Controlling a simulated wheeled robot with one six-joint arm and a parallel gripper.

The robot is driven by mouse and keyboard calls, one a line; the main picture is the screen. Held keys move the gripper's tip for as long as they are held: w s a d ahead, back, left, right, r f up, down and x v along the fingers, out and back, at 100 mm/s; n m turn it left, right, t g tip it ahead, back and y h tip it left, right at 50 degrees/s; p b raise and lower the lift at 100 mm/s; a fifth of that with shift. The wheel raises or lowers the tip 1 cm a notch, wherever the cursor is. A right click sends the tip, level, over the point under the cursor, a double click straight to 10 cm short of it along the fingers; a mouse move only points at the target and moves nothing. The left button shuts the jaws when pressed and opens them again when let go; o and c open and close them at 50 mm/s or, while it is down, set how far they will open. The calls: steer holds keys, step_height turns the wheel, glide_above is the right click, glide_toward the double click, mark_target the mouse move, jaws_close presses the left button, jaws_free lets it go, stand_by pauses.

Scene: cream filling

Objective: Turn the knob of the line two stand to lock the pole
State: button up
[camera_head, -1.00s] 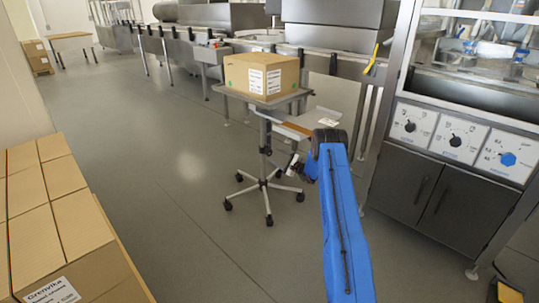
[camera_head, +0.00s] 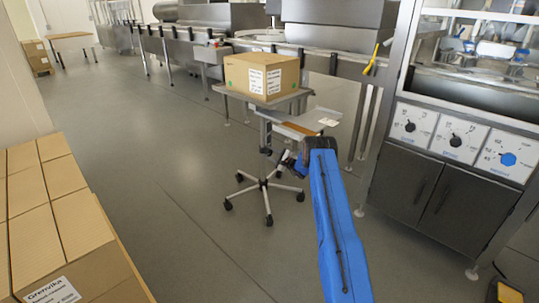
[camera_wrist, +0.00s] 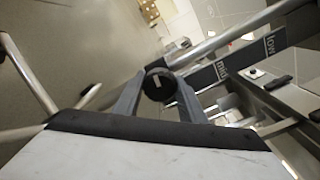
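The line two stand (camera_head: 268,104) is a wheeled stand with a tray on top and a pole (camera_head: 264,137) down to a star-shaped base. Its black round knob (camera_wrist: 160,84) with a white mark shows in the wrist view beside the pole (camera_wrist: 238,62), which carries "mid" and "low" labels. My gripper (camera_wrist: 160,82) has its fingers apart, one on each side of the knob; whether they touch it I cannot tell. In the head view my gripper (camera_head: 286,161) is at the pole's right side, partly hidden by my blue arm.
A cardboard box (camera_head: 250,77) sits on the stand's tray. A conveyor line (camera_head: 335,62) runs behind. A machine with dials (camera_head: 455,138) stands to the right. Stacked cartons (camera_head: 45,225) fill the lower left. The floor between is clear.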

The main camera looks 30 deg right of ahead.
steer(key=shift+m, duration=0.3)
steer(key=m, duration=0.3)
steer(key=shift+f+m, duration=0.1)
steer(key=shift+m, duration=0.3)
steer(key=m, duration=0.3)
steer(key=shift+m, duration=0.3)
steer(key=m, duration=0.3)
steer(key=shift+m, duration=2.4)
steer(key=o, duration=1.1)
steer(key=shift+c, duration=0.2)
